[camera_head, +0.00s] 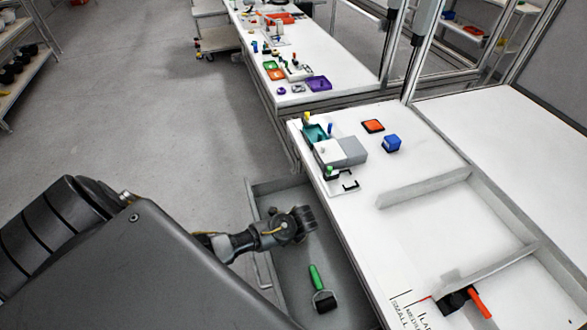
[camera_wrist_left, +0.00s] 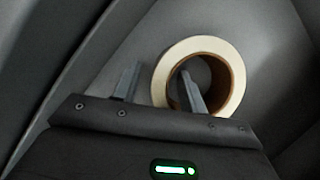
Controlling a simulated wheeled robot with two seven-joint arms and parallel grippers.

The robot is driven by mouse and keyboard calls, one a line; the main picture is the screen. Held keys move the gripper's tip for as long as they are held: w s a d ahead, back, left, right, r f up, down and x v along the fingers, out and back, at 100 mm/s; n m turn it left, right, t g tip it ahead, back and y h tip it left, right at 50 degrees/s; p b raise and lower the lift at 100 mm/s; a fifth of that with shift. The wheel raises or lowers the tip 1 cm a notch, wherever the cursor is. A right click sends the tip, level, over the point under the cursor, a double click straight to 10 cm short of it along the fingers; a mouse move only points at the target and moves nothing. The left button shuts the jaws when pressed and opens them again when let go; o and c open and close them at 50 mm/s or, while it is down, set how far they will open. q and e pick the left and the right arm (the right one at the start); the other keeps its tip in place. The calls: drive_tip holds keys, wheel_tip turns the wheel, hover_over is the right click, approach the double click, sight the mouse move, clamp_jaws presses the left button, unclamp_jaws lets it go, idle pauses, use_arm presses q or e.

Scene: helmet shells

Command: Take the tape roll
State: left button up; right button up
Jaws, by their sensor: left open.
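The tape roll (camera_wrist_left: 239,76) is a cream ring with a brown inner core, seen in the left wrist view against a dark grey surface. My left gripper (camera_wrist_left: 159,80) is open, its two fingers spread. The left finger in the picture is just left of the ring. The right finger overlaps the hole; I cannot tell whether its tip is inside it. The gripper hides part of the roll's lower edge. In the head view my left gripper (camera_head: 303,222) is over the open grey drawer. The roll does not show there. My right gripper is not in view.
The open drawer (camera_head: 263,187) also holds a roller with a green handle (camera_head: 317,278). The white workbench (camera_head: 376,240) beside it carries a grey-white box (camera_head: 341,151), a blue block (camera_head: 392,143) and a black-and-orange tool (camera_head: 462,299). The floor at left is clear.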

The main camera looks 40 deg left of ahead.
use_arm(q)
drive_tip(key=shift+a+f, duration=0.2)
drive_tip(key=shift+f, duration=0.3)
clamp_jaws()
drive_tip(key=shift+r, duration=0.1)
